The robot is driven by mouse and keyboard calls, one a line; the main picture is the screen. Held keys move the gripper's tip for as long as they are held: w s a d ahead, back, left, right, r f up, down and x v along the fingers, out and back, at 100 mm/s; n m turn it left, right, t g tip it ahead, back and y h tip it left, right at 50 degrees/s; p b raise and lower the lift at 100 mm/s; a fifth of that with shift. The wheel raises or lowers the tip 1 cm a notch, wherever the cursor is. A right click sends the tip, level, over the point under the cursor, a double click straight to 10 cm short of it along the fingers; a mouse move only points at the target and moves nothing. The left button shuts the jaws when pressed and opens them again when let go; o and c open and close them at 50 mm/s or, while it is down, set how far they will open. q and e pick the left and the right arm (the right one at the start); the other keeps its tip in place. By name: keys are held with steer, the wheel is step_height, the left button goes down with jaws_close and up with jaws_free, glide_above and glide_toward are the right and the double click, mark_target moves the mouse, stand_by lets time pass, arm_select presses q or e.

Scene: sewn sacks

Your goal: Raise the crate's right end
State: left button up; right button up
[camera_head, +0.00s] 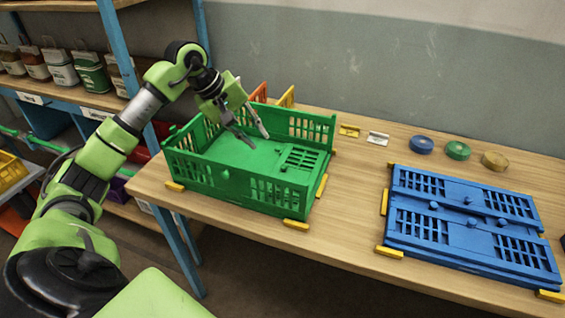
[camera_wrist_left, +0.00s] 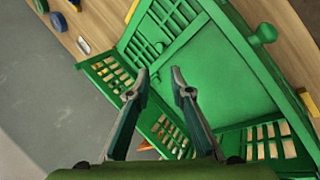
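The green crate (camera_head: 240,188) stands on the wooden table, its front, left and back walls upright. At its right end a slotted panel (camera_head: 303,159) lies folded down flat inside; it also shows in the left wrist view (camera_wrist_left: 176,17), with a small green knob (camera_wrist_left: 158,47) near it. My left gripper (camera_head: 260,141) hangs over the inside of the crate, pointing down, left of the folded panel. Its two fingers are apart with nothing between them, and the crate floor shows past them in the left wrist view (camera_wrist_left: 163,84). My right gripper is not in view.
A blue crate (camera_head: 466,228) lies folded flat at the right, between yellow corner blocks. Yellow blocks (camera_head: 296,224) also edge the green crate. Blue, green and tan discs (camera_head: 458,150) and small clips (camera_head: 378,139) lie behind. A shelf with sacks (camera_head: 92,72) stands at left.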

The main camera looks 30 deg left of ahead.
mark_target(283, 165)
arm_select(q)
steer(key=p+x, duration=0.3)
steer(key=x, duration=0.9)
steer(key=shift+d, duration=0.2)
steer(key=shift+w+d+f, duration=0.15)
steer(key=shift+w+f, duration=0.05)
steer(key=shift+f, duration=0.35)
jaws_close()
